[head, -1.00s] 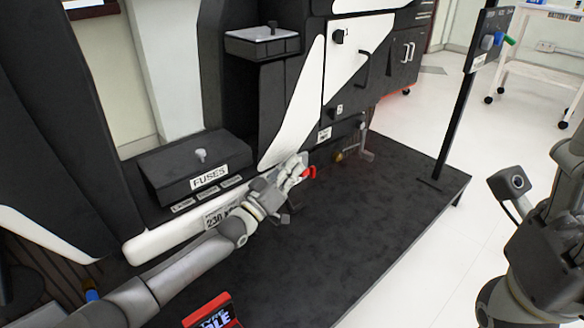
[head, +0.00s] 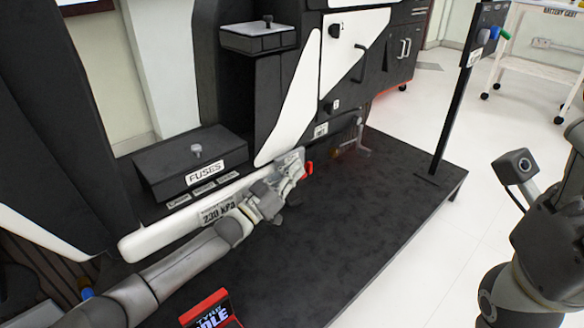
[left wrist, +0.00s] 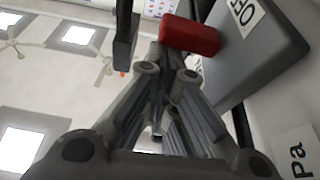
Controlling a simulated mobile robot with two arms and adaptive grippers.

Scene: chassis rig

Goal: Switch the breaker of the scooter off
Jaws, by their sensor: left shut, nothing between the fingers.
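The breaker's red lever (head: 309,169) sticks out at the right end of the low white rail in the head view. In the left wrist view the red lever (left wrist: 188,36) is beside a grey breaker box (left wrist: 275,62) with an OFF label (left wrist: 245,14). I cannot tell the switch position for sure. My left gripper (head: 290,174) is shut and empty, just left of the lever in the head view. My right gripper is not in view.
A black FUSES box (head: 190,160) stands left of the breaker, above a 230 kPa plate (head: 218,212). A black post (head: 450,110) rises from the right of the dark platform (head: 330,240). A red-edged sign (head: 210,310) is at the bottom.

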